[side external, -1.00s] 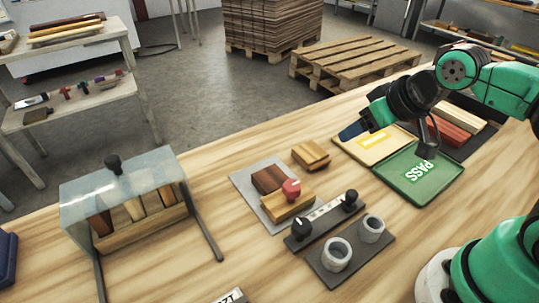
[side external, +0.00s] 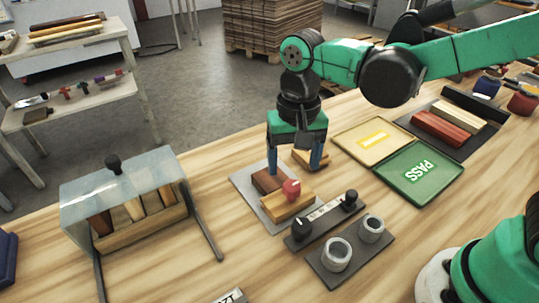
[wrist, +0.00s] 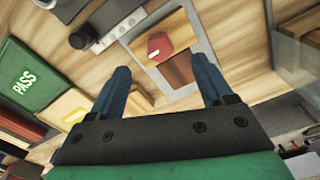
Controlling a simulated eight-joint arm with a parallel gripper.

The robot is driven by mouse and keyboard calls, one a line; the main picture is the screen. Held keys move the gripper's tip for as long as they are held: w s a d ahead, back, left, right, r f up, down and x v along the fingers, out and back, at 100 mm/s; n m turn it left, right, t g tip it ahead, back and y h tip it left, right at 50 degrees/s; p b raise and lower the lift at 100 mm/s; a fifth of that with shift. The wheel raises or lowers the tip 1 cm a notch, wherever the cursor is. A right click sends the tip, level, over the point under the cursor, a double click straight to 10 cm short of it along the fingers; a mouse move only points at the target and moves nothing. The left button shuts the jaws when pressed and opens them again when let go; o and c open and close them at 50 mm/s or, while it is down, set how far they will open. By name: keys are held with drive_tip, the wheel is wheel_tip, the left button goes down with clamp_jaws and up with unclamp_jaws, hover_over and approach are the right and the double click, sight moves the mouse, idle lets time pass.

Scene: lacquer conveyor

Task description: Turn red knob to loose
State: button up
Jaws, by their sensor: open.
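The red knob (side external: 291,188) stands on a light wooden block (side external: 288,205) on a grey plate (side external: 246,184), beside a dark brown block (side external: 267,180). In the wrist view the red knob (wrist: 160,46) shows a pale mark on its top and lies ahead of and between my fingers. My gripper (side external: 296,170) points down above the back of the plate, its two blue fingers wide apart and empty. In the wrist view my gripper (wrist: 162,82) is also open, with no finger touching the knob. Any label for loose is not readable.
A dark panel with two black knobs (side external: 325,219) and a base with two grey cups (side external: 337,256) stand in front. A wooden block (side external: 310,158) sits close to my right finger. Green PASS (side external: 420,172) and yellow (side external: 372,142) trays lie right; a clear-covered rack (side external: 125,200) stands left.

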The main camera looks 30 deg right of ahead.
sight(292, 185)
drive_tip(key=shift+f, duration=2.5)
clamp_jaws()
